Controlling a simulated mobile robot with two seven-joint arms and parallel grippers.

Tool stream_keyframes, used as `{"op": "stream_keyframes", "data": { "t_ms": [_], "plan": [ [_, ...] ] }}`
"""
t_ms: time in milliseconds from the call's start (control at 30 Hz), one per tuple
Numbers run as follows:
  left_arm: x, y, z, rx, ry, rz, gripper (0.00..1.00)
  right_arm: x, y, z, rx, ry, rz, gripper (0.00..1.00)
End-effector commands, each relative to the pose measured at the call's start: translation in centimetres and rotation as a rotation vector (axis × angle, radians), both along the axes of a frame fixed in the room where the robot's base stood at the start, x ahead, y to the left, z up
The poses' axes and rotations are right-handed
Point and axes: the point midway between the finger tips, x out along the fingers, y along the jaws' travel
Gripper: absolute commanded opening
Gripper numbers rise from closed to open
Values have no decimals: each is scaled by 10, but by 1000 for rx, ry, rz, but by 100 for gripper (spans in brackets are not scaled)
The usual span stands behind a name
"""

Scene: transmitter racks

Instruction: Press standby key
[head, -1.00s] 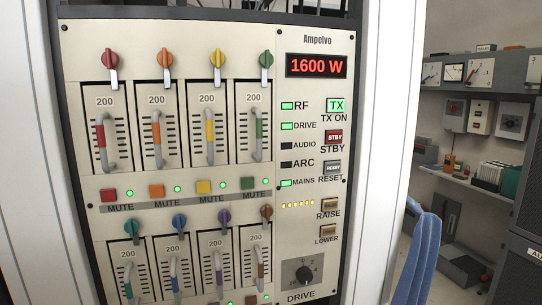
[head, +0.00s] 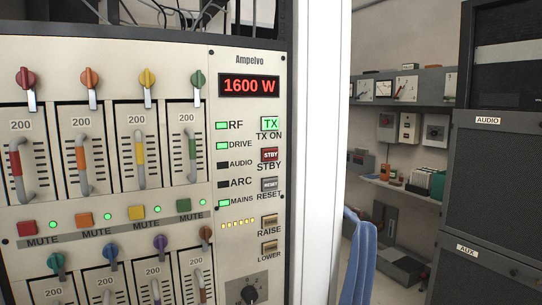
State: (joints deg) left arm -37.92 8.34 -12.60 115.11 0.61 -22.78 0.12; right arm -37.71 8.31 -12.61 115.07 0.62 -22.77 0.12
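The red standby key (head: 270,155), marked STBY, sits on the right column of the Ampelvo transmitter panel (head: 230,130) in the head view. It is below the green lit TX ON key (head: 270,124) and above the grey RESET key (head: 269,184). The STBY key looks dark red, not brightly lit. The display (head: 249,86) reads 1600 W. The RF, DRIVE and MAINS lamps are green; AUDIO and ARC are dark. Neither of my grippers shows in the head view.
Several coloured knobs, handled modules and MUTE buttons (head: 27,228) fill the panel's left. RAISE (head: 268,220) and LOWER (head: 269,246) keys and a DRIVE dial (head: 249,294) are below. Dark AUDIO cabinets (head: 490,180) stand at far right.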

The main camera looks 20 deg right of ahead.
Motion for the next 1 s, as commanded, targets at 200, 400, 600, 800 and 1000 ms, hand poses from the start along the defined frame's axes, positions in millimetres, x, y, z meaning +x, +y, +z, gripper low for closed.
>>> {"op": "stream_keyframes", "data": {
  "t_ms": [200,400,600,800,1000],
  "plan": [
    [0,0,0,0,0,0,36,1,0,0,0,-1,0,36],
    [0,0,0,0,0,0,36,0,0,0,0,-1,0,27],
    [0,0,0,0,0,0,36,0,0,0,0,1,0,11],
    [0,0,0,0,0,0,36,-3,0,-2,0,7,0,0],
    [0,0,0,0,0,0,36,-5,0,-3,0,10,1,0]
  ]
}}
